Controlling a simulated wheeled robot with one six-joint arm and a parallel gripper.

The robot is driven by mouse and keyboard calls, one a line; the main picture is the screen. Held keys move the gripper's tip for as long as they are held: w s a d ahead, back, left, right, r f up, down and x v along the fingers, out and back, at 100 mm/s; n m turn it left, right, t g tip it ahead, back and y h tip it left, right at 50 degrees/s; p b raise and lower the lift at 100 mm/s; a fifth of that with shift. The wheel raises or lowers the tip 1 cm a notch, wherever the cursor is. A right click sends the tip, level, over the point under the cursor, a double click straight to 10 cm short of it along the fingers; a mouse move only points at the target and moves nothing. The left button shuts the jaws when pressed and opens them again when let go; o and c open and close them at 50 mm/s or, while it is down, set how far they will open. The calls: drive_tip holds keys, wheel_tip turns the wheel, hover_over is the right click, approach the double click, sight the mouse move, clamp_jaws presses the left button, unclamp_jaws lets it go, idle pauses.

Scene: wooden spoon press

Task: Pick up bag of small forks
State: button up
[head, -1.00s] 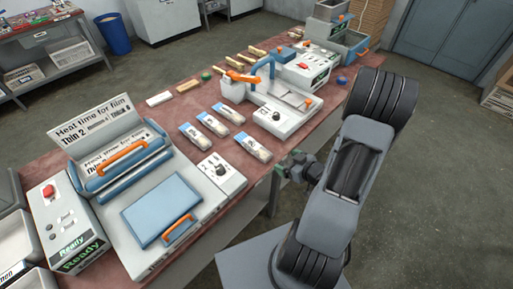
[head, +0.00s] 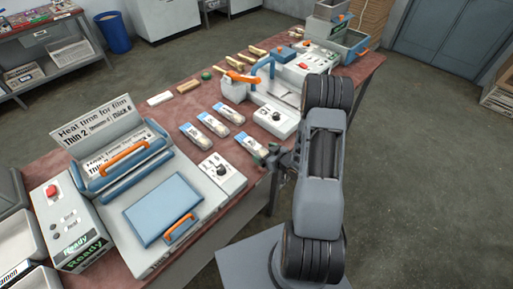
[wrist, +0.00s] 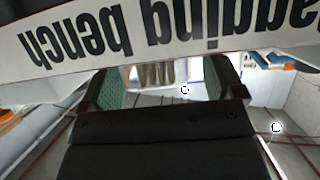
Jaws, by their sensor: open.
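Several clear bags with pale cutlery lie on the red bench top: a left one (head: 195,137), a middle one (head: 213,124), a far one (head: 229,113) and a near one (head: 251,145). Their labels are too small to tell which holds the small forks. My gripper (head: 268,157) is at the bench's front edge, close to the near bag, partly hidden by my wrist. In the wrist view, my gripper (wrist: 165,82) has its green-padded fingers apart. No bag can be made out with certainty between them.
A sealing press with a blue lid (head: 163,208) stands at the left of the bench. A dial box (head: 221,171) and a second machine (head: 276,120) flank the near bag. An upside-down "bagging bench" sign (wrist: 150,35) crosses the wrist view.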

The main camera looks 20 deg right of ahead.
drive_tip(key=shift+x, duration=0.8)
